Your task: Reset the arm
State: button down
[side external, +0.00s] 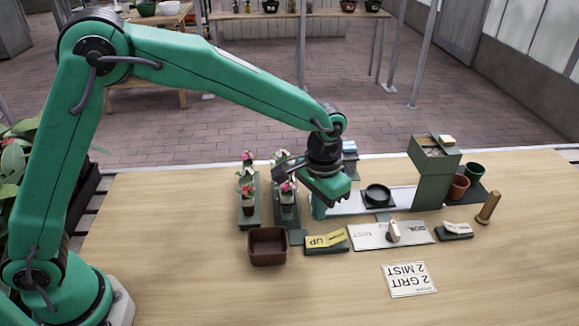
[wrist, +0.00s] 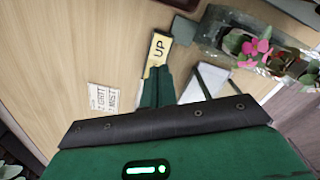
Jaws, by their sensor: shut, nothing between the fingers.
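My green arm reaches over the wooden table from the left. My gripper (side external: 325,190) is in the air above the table, just right of the two trays of flowering plants. In the wrist view my gripper (wrist: 158,72) shows its fingers together with nothing between them. They point toward the yellow "UP" plate (wrist: 158,50), which lies on the table in the side view (side external: 326,241). My gripper looks apart from the things around it.
Flowering plants (side external: 288,190) stand close left of my gripper. A brown square pot (side external: 268,246), a dial panel (side external: 365,236), a black dish (side external: 377,194), a green hopper (side external: 433,170), a wooden peg (side external: 488,208) and a "2 GRIT 2 MIST" card (side external: 409,280) are around. The front left table is clear.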

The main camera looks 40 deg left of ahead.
jog(key=shift+r, duration=0.15)
jog(key=s+a+r+n+t, duration=0.1)
jog(key=s+a+r, duration=0.2)
jog(key=a+r, duration=0.3)
jog(key=s+a+r+t, duration=0.1)
jog(key=s+a+r, duration=0.3)
jog(key=a+r, duration=0.2)
jog(key=s+a+r+n+t, duration=0.1)
jog(key=s+a, duration=0.4)
jog(key=s, duration=0.2)
jog(key=s+a+r+n+t, duration=0.1)
jog(key=s+a+t, duration=0.1)
jog(key=s+a, duration=0.2)
jog(key=s, duration=0.3)
jog(key=shift+s+a+r+t, duration=0.2)
jog(key=shift+a+t, duration=0.1)
jog(key=shift+a, duration=0.1)
